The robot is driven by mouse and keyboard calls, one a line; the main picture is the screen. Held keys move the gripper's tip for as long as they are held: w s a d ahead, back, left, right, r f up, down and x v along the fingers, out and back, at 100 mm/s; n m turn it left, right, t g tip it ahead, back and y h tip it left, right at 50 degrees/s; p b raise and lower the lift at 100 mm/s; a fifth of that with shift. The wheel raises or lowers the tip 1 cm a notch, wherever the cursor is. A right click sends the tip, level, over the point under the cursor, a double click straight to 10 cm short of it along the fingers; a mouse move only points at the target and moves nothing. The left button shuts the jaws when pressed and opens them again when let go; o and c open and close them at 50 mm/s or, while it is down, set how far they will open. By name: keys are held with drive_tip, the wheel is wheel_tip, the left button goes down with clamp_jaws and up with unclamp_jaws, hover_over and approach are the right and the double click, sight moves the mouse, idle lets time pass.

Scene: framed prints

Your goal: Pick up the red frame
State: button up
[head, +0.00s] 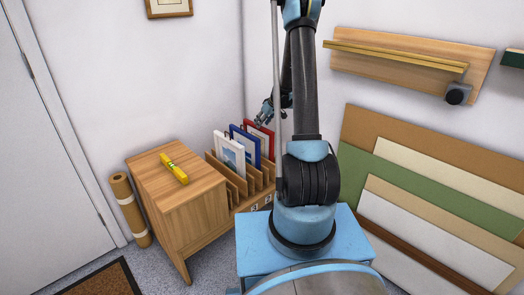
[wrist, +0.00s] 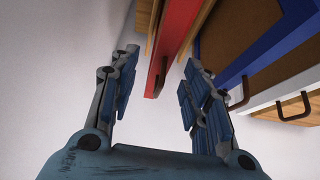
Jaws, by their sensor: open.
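The red frame (head: 265,138) stands in a slotted wooden rack, at the back of a row with a blue frame (head: 240,146) and a white frame (head: 229,154). In the wrist view the red frame (wrist: 176,42) comes down from the top between the two fingers of my gripper (wrist: 158,78), with a dark handle on its edge. My gripper is open, with nothing between its pads at the fingertips' near side. In the head view my gripper (head: 264,112) is just above the red frame. My arm hides part of the view to its right.
The wooden rack (head: 236,188) stands next to a cabinet (head: 180,196) with a yellow level (head: 174,169) on top. In the wrist view the blue frame (wrist: 246,66) and white frame (wrist: 285,92) are close to the right finger. Boards (head: 440,185) lean on the right wall.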

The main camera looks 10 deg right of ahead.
drive_tip(key=shift+a+x, duration=0.25)
drive_tip(key=shift+x, duration=1.9)
drive_tip(key=shift+w+a+f, duration=0.25)
drive_tip(key=shift+w+f, duration=0.2)
drive_tip(key=shift+f, duration=0.05)
clamp_jaws()
